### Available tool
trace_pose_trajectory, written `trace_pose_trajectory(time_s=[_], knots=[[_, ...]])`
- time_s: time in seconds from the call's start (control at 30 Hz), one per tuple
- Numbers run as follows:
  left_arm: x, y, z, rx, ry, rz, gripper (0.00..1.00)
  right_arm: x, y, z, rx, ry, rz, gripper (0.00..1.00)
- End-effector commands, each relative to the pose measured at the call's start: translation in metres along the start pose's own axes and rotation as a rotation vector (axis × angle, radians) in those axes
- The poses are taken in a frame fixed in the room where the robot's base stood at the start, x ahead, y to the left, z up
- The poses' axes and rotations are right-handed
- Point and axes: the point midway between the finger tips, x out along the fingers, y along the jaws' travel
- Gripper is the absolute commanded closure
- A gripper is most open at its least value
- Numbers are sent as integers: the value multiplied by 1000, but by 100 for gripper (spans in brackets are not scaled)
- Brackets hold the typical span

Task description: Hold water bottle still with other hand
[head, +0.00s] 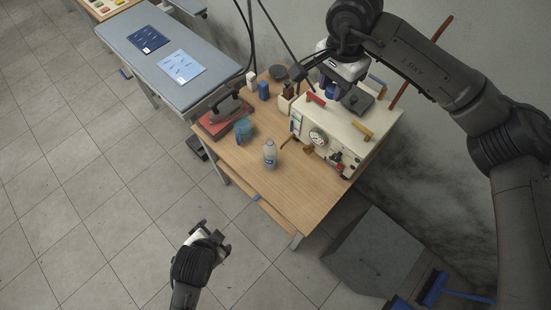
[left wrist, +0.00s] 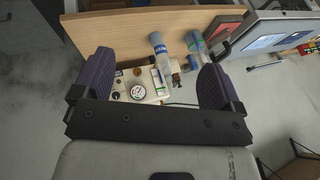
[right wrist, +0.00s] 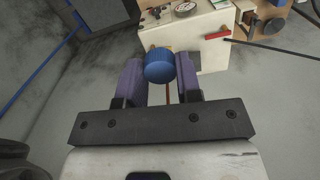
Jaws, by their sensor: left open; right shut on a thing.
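The water bottle (head: 270,155), pale with a blue label, stands upright on the wooden table (head: 235,165), near its front edge. In the left wrist view the bottle (left wrist: 158,45) shows beyond and between the open fingers, not touching them. My left gripper (head: 215,236) is open and empty, out over the floor in front of the table. My right gripper (head: 329,89) is shut on a blue ribbed round cap, above the cream box at the back of the table. The blue cap (right wrist: 160,66) shows clearly between the fingers in the right wrist view.
The cream box (head: 355,122) with a gauge and red and yellow handles stands right of the bottle. A teal mug (head: 243,130) and a red-based tool (head: 217,123) stand left of it. A grey-blue bench (head: 170,60) is at the back left. Floor before the table is clear.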

Motion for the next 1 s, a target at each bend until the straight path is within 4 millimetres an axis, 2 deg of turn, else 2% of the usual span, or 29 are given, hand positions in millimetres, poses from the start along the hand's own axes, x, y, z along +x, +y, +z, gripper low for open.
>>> trace_pose_trajectory(time_s=[0.03, 0.2, 0.37, 0.53, 0.67, 0.8, 1.0], knots=[[20, 2, -6, 69, 14, -17, 9, 10, -16, -3, 84, -4, 0, 90], [60, 1, -33, 324, 47, -80, 9, 19, -59, -15, 407, -3, 1, 90], [95, 0, -60, 574, 63, -152, 9, 35, -93, -24, 719, -3, 3, 90], [132, -1, -90, 860, 62, -246, 9, 65, -124, -26, 1068, -2, 3, 90], [164, -2, -116, 1118, 41, -341, 9, 104, -144, -21, 1366, -1, 6, 90], [196, -4, -146, 1425, -18, -462, 9, 160, -160, -9, 1707, 1, 7, 90], [226, -8, -179, 1773, -131, -605, 9, 229, -173, 13, 2078, 0, 5, 90]])
